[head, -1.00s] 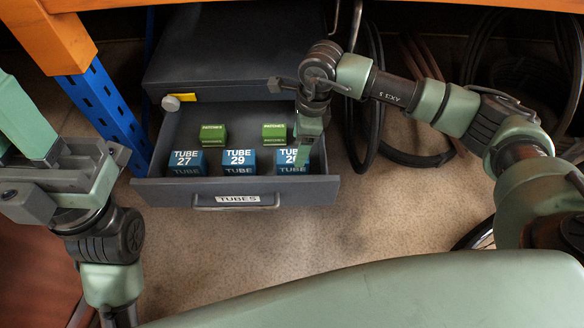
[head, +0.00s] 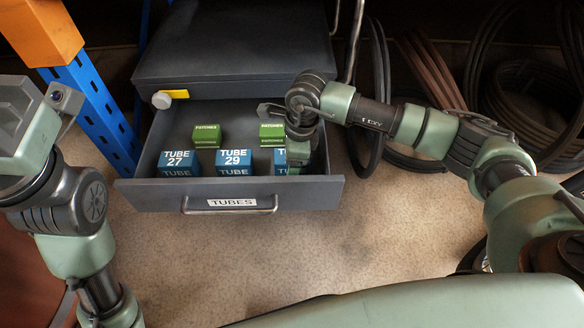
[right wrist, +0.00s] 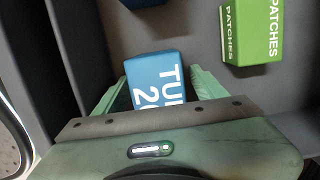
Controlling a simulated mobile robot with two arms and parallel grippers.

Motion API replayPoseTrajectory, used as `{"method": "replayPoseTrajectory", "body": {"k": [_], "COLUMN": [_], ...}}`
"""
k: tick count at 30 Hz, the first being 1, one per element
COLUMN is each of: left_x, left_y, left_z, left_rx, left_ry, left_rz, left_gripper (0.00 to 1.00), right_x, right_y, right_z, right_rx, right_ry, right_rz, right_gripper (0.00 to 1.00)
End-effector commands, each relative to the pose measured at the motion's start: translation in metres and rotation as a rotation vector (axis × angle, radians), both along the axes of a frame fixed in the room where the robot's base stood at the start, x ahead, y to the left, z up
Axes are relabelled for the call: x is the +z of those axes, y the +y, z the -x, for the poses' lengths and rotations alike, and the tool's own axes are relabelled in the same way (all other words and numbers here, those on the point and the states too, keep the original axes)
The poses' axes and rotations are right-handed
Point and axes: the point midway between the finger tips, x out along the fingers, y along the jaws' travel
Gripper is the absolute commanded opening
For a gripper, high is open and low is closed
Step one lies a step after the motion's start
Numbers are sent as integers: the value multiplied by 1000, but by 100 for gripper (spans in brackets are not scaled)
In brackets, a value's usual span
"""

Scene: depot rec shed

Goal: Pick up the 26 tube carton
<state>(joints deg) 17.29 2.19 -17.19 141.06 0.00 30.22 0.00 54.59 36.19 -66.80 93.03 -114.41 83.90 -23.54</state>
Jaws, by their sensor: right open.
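The blue tube carton (head: 280,158) at the right of the open drawer (head: 330,192) is mostly hidden behind my right gripper (head: 304,160) in the head view. In the right wrist view this carton (right wrist: 158,72) shows "TU" and a "2"; its last digit is hidden. It sits between the two green fingers of my right gripper (right wrist: 155,88), which is open around it. The carton looks to be still on the drawer floor. My left gripper (head: 40,120) is at the left edge of the head view, far from the drawer; its fingers cannot be made out.
Blue cartons TUBE 27 (head: 179,162) and TUBE 29 (head: 234,161) stand to the left in the drawer. Green patches boxes (head: 206,135) (head: 272,134) stand behind. A blue post (head: 98,115) is left of the cabinet (head: 235,45). Coiled hoses (head: 420,160) lie at right.

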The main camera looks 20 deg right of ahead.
Motion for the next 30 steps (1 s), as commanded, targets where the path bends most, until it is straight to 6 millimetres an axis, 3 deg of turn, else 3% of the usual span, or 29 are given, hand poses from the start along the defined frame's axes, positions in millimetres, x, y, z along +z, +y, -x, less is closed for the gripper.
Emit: {"method": "replayPoseTrajectory", "body": {"k": [29, 30], "left_x": [3, 3], "left_y": [-1, -1], "left_z": [3, 3], "left_rx": [0, 0], "left_ry": [-14, -15], "left_rz": [-2, -2], "left_gripper": [21, 21], "right_x": [-5, -5], "right_y": [0, 0], "right_z": [0, 0], "right_rx": [0, 0], "right_ry": [0, 0], "right_rz": [0, 0], "right_gripper": [71, 60]}}
